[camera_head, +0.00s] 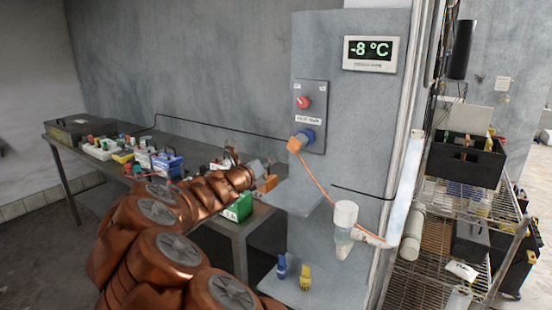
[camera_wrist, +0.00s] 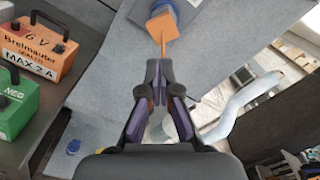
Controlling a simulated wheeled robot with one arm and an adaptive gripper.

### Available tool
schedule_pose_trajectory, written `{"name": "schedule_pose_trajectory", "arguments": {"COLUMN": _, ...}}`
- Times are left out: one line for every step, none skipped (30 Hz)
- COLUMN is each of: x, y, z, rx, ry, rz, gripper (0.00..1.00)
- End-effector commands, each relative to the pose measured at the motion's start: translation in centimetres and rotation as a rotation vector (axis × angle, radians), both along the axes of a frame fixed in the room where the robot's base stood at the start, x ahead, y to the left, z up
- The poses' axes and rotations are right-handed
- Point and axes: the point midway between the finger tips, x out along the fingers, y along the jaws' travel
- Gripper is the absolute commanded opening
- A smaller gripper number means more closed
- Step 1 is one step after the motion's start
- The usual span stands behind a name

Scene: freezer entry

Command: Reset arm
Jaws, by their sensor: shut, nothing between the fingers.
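My gripper (camera_wrist: 158,80) is shut in the wrist view, its two dark fingers together with nothing between them. In the head view my copper-coloured arm reaches from the bottom left, and my gripper (camera_head: 262,170) is partly hidden at its end, left of the grey wall panel (camera_head: 356,120). An orange plug (camera_head: 294,146) with an orange cable sits at a blue round socket (camera_head: 305,138) on the panel. In the wrist view the orange plug (camera_wrist: 162,27) appears just beyond my fingertips; I cannot tell whether they touch.
A long table (camera_head: 80,160) on the left carries boxes, including an orange box (camera_wrist: 42,48) and a green box (camera_wrist: 22,108). Shelves with blue and yellow plugs (camera_head: 304,278) jut from the panel. A display (camera_head: 371,54) reads -8 °C. A wire rack (camera_head: 440,230) stands right.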

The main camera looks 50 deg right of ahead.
Motion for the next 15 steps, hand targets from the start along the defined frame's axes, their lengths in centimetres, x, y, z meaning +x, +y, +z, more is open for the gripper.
{"name": "schedule_pose_trajectory", "arguments": {"x": 0.1, "y": 0.7, "z": 0.1, "rx": -0.001, "ry": -0.001, "rz": 0.002, "gripper": 0.0}}
{"name": "schedule_pose_trajectory", "arguments": {"x": 0.1, "y": 1.1, "z": 0.1, "rx": -0.001, "ry": -0.002, "rz": 0.003, "gripper": 0.0}}
{"name": "schedule_pose_trajectory", "arguments": {"x": 0.0, "y": 1.6, "z": 0.1, "rx": -0.002, "ry": -0.002, "rz": 0.003, "gripper": 0.0}}
{"name": "schedule_pose_trajectory", "arguments": {"x": 0.0, "y": 1.9, "z": 0.1, "rx": -0.002, "ry": -0.002, "rz": 0.003, "gripper": 0.0}}
{"name": "schedule_pose_trajectory", "arguments": {"x": 0.0, "y": 2.2, "z": 0.1, "rx": -0.002, "ry": -0.002, "rz": 0.003, "gripper": 0.0}}
{"name": "schedule_pose_trajectory", "arguments": {"x": -0.1, "y": 2.6, "z": 0.1, "rx": -0.001, "ry": -0.002, "rz": 0.001, "gripper": 0.0}}
{"name": "schedule_pose_trajectory", "arguments": {"x": -0.1, "y": 2.8, "z": 0.1, "rx": -0.002, "ry": -0.002, "rz": 0.0, "gripper": 0.0}}
{"name": "schedule_pose_trajectory", "arguments": {"x": -0.1, "y": 3.1, "z": 0.1, "rx": -0.002, "ry": -0.002, "rz": 0.0, "gripper": 0.0}}
{"name": "schedule_pose_trajectory", "arguments": {"x": -0.2, "y": 3.4, "z": 0.1, "rx": -0.001, "ry": -0.001, "rz": 0.0, "gripper": 0.0}}
{"name": "schedule_pose_trajectory", "arguments": {"x": -0.2, "y": 3.5, "z": 0.1, "rx": -0.002, "ry": -0.001, "rz": -0.001, "gripper": 0.0}}
{"name": "schedule_pose_trajectory", "arguments": {"x": -0.2, "y": 3.7, "z": 0.1, "rx": -0.002, "ry": -0.001, "rz": -0.001, "gripper": 0.0}}
{"name": "schedule_pose_trajectory", "arguments": {"x": -0.2, "y": 3.9, "z": 0.1, "rx": -0.001, "ry": 0.0, "rz": 0.0, "gripper": 0.0}}
{"name": "schedule_pose_trajectory", "arguments": {"x": -0.2, "y": 4.0, "z": 0.1, "rx": -0.001, "ry": 0.0, "rz": 0.0, "gripper": 0.0}}
{"name": "schedule_pose_trajectory", "arguments": {"x": -0.2, "y": 4.1, "z": 0.1, "rx": -0.001, "ry": 0.0, "rz": 0.0, "gripper": 0.0}}
{"name": "schedule_pose_trajectory", "arguments": {"x": -0.2, "y": 4.1, "z": 0.1, "rx": -0.001, "ry": 0.0, "rz": 0.0, "gripper": 0.0}}
